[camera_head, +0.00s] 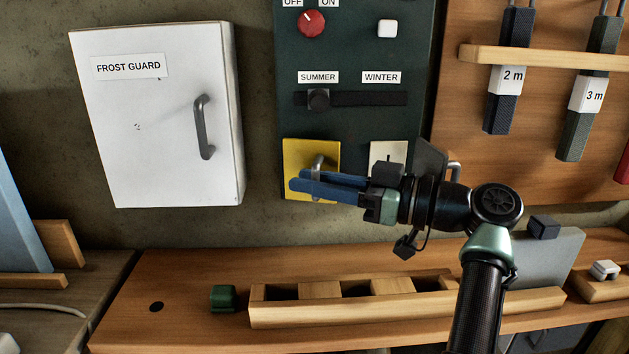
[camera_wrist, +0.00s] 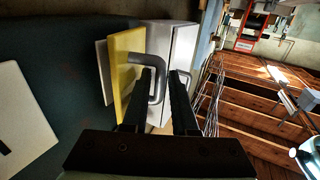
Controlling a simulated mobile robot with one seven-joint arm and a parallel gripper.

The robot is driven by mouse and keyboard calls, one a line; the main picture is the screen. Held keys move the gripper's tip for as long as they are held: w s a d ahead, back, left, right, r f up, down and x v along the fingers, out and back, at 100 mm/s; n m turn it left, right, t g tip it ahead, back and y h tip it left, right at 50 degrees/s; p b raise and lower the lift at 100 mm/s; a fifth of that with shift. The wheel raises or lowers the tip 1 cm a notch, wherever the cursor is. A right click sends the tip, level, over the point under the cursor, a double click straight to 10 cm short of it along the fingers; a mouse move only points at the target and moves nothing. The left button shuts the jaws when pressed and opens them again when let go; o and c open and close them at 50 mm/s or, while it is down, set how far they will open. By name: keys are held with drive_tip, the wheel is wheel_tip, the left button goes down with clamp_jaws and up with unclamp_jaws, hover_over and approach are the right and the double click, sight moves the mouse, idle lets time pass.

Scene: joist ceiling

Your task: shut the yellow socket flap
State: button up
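The yellow socket flap (camera_head: 291,152) is at the lower left of the dark green panel, with a grey bar handle (camera_head: 318,161). In the wrist view the flap (camera_wrist: 125,75) is seen obliquely, with a pale plate (camera_wrist: 102,72) along its panel side. It seems to stand off the panel, but I cannot tell its exact angle. My gripper (camera_head: 296,178) is in front of the flap and hides its lower part. In the wrist view my gripper (camera_wrist: 163,74) has its fingers apart, with the outer bar of the handle (camera_wrist: 157,72) between them, near the left finger.
A cream flap (camera_head: 388,152) is right of the yellow one, partly behind my gripper. A white FROST GUARD cabinet (camera_head: 150,130) stands out on the left. A slider (camera_head: 319,98) and a red knob (camera_head: 311,24) are above. A wooden bench (camera_head: 190,288) with a slotted rack is below.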

drive_tip(key=p+v, duration=0.1)
drive_tip(key=v, duration=1.2)
drive_tip(key=shift+p, duration=0.3)
